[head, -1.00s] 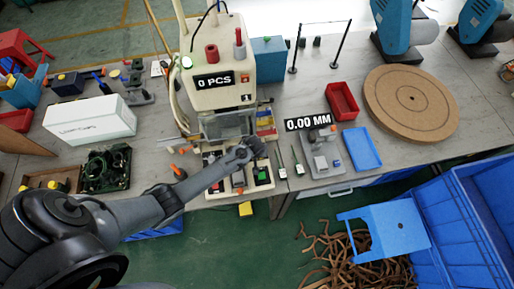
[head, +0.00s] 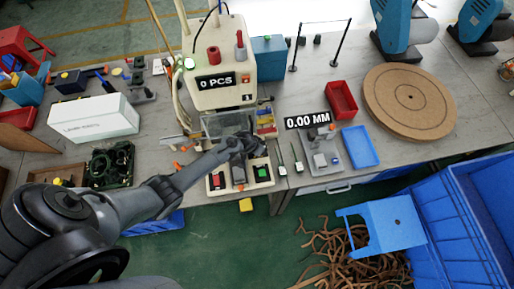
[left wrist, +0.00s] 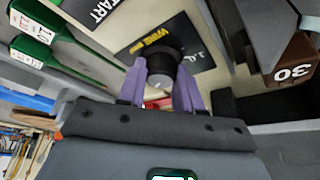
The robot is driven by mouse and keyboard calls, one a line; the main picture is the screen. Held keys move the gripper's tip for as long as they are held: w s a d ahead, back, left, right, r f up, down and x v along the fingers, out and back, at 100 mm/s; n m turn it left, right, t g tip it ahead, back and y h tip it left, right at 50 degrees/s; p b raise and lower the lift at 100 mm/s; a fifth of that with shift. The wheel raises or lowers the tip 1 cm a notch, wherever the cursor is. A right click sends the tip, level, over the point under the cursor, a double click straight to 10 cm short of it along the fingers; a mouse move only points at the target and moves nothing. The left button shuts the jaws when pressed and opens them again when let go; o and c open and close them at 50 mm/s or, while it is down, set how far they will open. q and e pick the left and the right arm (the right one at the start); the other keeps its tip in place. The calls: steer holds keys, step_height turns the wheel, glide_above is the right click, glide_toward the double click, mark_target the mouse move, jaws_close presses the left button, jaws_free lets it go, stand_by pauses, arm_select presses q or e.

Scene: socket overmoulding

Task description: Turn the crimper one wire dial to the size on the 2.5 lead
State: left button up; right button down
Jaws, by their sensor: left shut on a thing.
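The crimper (head: 220,97) is the cream machine with the "0 PCS" display at the back centre of the bench in the head view. Its black wire dial (left wrist: 160,68) sits in the left wrist view on a dark plate with yellow "WIRE" lettering. My left gripper (left wrist: 160,88) has its two purple fingers closed on either side of the dial. In the head view my left gripper (head: 247,143) is over the crimper's front and hides the dial. Two green labelled pieces (left wrist: 45,28) lie at upper left of the wrist view; their print is partly legible, and I cannot confirm which is the 2.5 lead.
The base panel has a red button (head: 216,181) and a green button (head: 262,172). A "0.00 MM" gauge (head: 322,155), a blue tray (head: 361,148) and a red bin (head: 341,100) stand to the right. A brown block marked 30 (left wrist: 292,62) is near the gripper.

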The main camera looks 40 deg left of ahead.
arm_select(q)
steer(key=o, duration=1)
steer(key=shift+o, duration=0.2)
steer(key=shift+r, duration=0.1)
steer(key=shift+s+r, duration=0.2)
steer(key=shift+r, duration=0.3)
steer(key=p+v, duration=0.2)
steer(key=v, duration=0.7)
steer(key=shift+r, duration=0.25)
steer(key=shift+s, duration=0.15)
